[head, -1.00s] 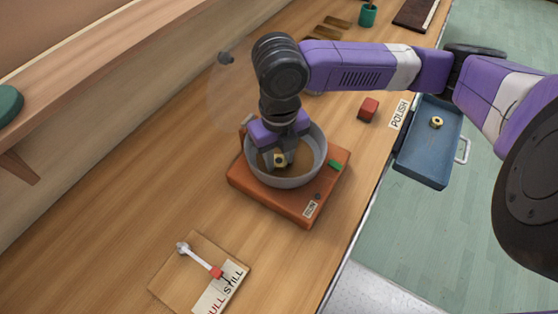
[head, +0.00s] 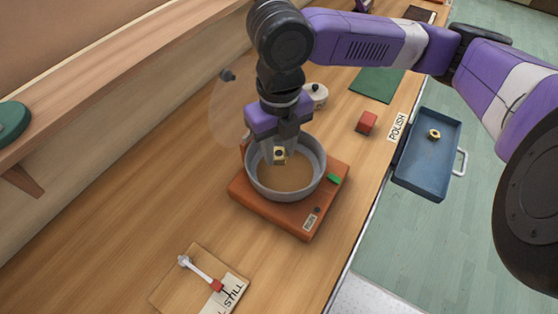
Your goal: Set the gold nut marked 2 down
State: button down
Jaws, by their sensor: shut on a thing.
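A gold nut (head: 279,153) is between the fingertips of my gripper (head: 279,155) in the head view. My gripper is shut on it and points down over the grey round bowl (head: 318,178). The nut appears above the bowl's tan inner floor, near its back rim. A mark on the nut is too small to read. The bowl sits on an orange-brown base (head: 305,222) with a green button and a small label. A second gold nut (head: 434,134) lies in the blue drawer.
The open blue drawer (head: 420,178) hangs off the counter's right edge, beside a POLISH label (head: 398,127). A red block (head: 366,122), green mat (head: 377,84) and white lidded pot (head: 316,95) stand behind. A lever board (head: 185,285) lies in front. The counter left of the base is clear.

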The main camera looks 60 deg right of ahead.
aim_at(280, 153)
notch_tip(280, 153, up, 12)
jog(key=p, duration=0.1)
jog(key=shift+p, duration=0.3)
